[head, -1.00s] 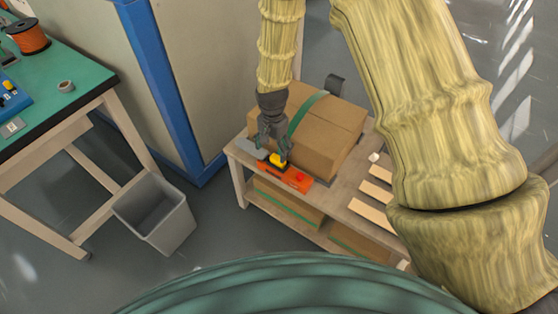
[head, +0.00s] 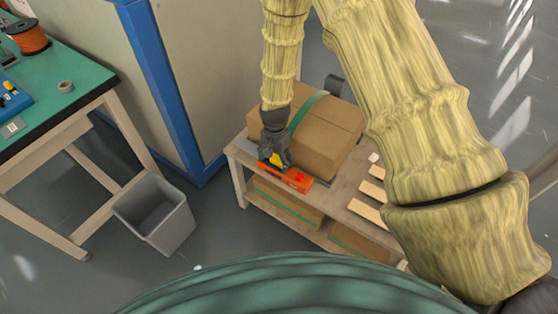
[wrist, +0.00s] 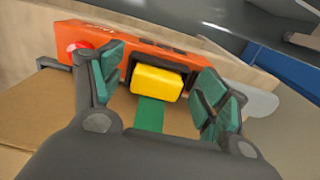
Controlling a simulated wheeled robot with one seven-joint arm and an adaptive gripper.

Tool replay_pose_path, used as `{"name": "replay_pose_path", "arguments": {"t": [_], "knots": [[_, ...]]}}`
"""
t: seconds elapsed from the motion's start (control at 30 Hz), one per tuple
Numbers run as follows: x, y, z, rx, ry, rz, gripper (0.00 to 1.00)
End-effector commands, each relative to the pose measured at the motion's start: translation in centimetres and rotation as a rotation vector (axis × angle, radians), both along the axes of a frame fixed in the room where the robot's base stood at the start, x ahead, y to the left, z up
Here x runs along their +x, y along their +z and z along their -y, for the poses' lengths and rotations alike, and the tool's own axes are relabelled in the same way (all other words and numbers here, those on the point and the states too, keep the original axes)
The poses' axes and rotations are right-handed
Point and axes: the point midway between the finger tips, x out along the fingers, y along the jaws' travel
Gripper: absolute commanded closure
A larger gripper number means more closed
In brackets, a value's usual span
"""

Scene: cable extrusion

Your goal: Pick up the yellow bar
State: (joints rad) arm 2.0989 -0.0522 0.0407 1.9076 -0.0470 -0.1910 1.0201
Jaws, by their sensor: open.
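The yellow bar (wrist: 157,82) is a short rounded block in a dark bracket on the side of an orange tool (wrist: 190,58). In the head view the bar (head: 277,159) shows partly behind the fingers, and the orange tool (head: 297,180) lies at the front left of a low bench. My gripper (wrist: 160,84) is open, with one green-padded finger on each side of the bar. Gaps show between the pads and the bar. In the head view my gripper (head: 275,150) is right above the tool.
A large cardboard box (head: 325,130) with a green strap stands right behind the tool on the wooden bench (head: 345,197). Wooden strips (head: 370,212) lie to the right. A grey bin (head: 155,212) stands on the floor at left, near a green-topped table (head: 70,75).

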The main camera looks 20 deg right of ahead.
Motion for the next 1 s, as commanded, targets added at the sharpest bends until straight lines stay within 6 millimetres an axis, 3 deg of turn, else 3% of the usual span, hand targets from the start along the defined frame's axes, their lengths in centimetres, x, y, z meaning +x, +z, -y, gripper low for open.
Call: {"name": "replay_pose_path", "arguments": {"t": [0.03,0.3,0.67,1.0], "knots": [[0.0,0.0,0.0,0.0,0.0,0.0,0.27],[0.0,0.0,0.0,0.0,0.0,0.0,0.74],[0.1,0.4,0.0,0.0,0.0,0.001,0.75],[-0.1,3.8,-0.3,0.0,0.001,0.001,0.75]]}}
